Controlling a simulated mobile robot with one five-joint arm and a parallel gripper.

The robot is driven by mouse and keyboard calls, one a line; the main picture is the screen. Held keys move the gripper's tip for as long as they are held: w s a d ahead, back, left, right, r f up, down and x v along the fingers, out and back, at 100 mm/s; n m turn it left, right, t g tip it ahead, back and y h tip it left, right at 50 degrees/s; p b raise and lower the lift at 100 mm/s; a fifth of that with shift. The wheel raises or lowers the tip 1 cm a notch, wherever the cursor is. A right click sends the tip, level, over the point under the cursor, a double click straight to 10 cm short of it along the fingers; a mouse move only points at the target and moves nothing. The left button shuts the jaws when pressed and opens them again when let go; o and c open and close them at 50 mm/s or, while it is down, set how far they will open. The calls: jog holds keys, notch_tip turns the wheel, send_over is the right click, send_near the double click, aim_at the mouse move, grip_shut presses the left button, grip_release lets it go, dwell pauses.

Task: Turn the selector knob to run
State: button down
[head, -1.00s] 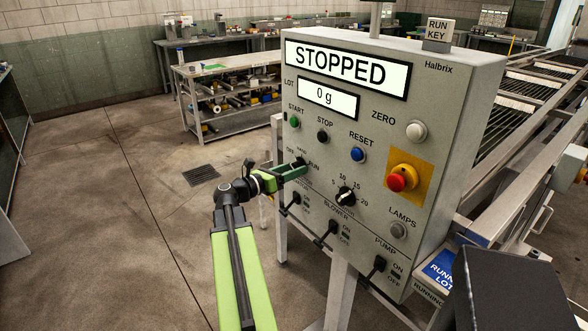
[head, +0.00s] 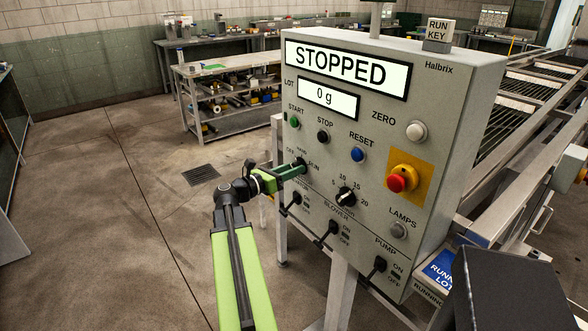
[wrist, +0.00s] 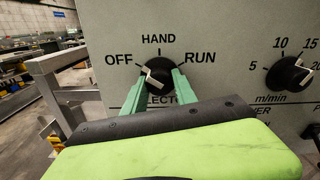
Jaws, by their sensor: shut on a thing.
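The selector knob (wrist: 158,78) is a black knob with a light pointer on the grey control panel, below the HAND label. Its pointer leans to the upper left, on the OFF side of HAND; RUN is at the right. My gripper (wrist: 159,85) has its green fingers on both sides of the knob and is shut on it. In the head view my gripper (head: 299,168) reaches the panel's left side from the left, and its fingers hide most of the knob.
A black dial (head: 346,197) sits right of the selector, with switch levers (head: 328,232) below. A red emergency button (head: 398,181) is farther right. The panel display (head: 346,69) reads STOPPED. A RUN KEY block (head: 439,32) stands on top. Open floor lies left.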

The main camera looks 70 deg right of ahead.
jog(key=m, duration=2.3)
jog(key=shift+s+a+f, duration=0.1)
jog(key=shift+a, duration=0.05)
jog(key=shift+m, duration=0.3)
jog(key=c, duration=1)
grip_release()
